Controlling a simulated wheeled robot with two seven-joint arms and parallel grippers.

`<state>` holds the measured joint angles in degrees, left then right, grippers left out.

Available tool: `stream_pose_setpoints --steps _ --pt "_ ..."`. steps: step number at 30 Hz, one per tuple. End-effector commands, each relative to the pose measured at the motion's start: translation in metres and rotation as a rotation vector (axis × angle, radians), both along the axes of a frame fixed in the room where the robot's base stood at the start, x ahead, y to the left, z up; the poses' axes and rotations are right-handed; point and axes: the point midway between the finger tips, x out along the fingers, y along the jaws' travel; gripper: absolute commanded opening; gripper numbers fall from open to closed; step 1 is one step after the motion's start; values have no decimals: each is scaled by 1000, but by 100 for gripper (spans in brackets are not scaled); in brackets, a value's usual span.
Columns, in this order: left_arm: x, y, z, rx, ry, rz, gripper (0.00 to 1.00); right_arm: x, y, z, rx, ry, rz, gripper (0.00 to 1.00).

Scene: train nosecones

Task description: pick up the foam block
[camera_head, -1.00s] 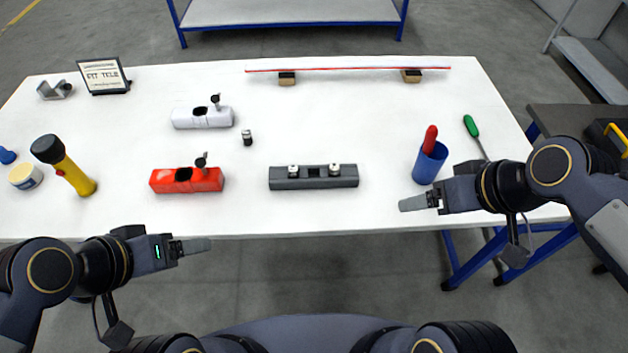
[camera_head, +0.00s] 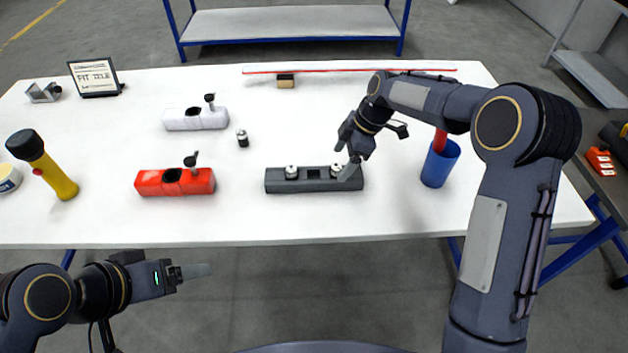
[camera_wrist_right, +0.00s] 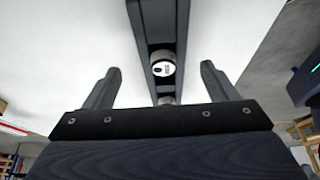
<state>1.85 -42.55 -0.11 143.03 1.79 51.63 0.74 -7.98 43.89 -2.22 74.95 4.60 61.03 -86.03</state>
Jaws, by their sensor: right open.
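The dark grey block (camera_head: 315,185), which I take for the foam block, lies on the white table near its front edge. Two small silver cylinders (camera_head: 291,172) sit in its slots. My right gripper (camera_head: 348,168) is open above the block's right end. In the right wrist view the grey block (camera_wrist_right: 140,22) runs lengthwise between the spread fingers of the right gripper (camera_wrist_right: 157,84), with a silver cylinder (camera_wrist_right: 163,67) in its slot. I cannot tell whether the fingers touch the block. My left gripper (camera_head: 195,271) is in front of the table, away from the block; its jaw opening is unclear.
A red block (camera_head: 175,182), a white block (camera_head: 196,119) and a loose small cylinder (camera_head: 242,138) lie left of the grey block. A yellow flashlight (camera_head: 55,180) is far left. A long board (camera_head: 330,69) lies at the back.

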Motion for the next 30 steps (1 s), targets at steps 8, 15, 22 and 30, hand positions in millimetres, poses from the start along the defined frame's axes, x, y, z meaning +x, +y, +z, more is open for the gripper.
stream_pose_setpoints --steps 8,15,22,30 --pt "0 0 15 0 0 0 76 -5 13 -32 -2 6 -1 80" --pt "0 0 19 0 0 0 76 -4 22 -56 -1 2 -2 80" --pt "0 0 18 0 0 0 76 -4 22 -57 -1 0 -3 79" --pt "0 0 18 0 0 0 76 -4 22 -57 -1 0 -3 43"
